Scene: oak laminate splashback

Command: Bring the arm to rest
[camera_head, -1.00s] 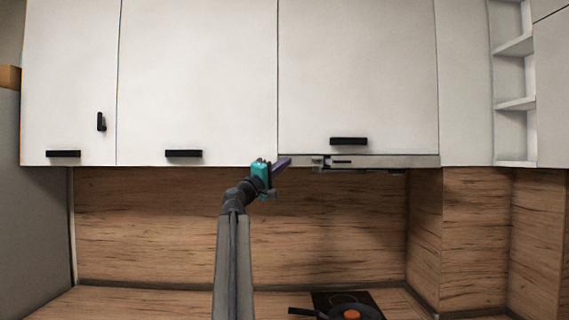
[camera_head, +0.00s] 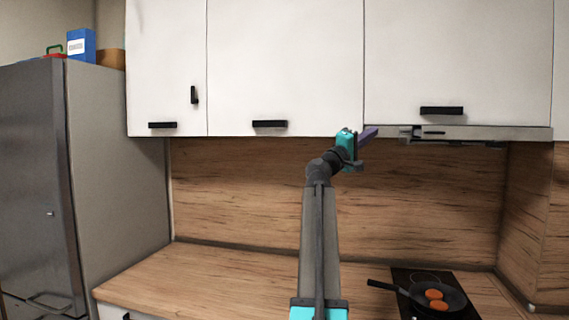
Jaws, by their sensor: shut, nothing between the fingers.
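My gripper (camera_head: 368,134) is at the end of my raised arm, in the middle of the head view. Its purple fingers are shut with nothing between them and point up and to the right. They appear close to the lower edge of the white wall cabinets (camera_head: 285,60), near the left end of the range hood (camera_head: 480,133). I cannot tell whether they touch it. The arm stands upright over the worktop (camera_head: 215,280), in front of the wood splashback (camera_head: 240,190).
A dark pan (camera_head: 450,300) with orange round pieces in it sits on the black hob (camera_head: 410,277) at lower right. A grey fridge (camera_head: 115,170) stands at left, with a blue box (camera_head: 81,45) on top. The worktop left of my arm is clear.

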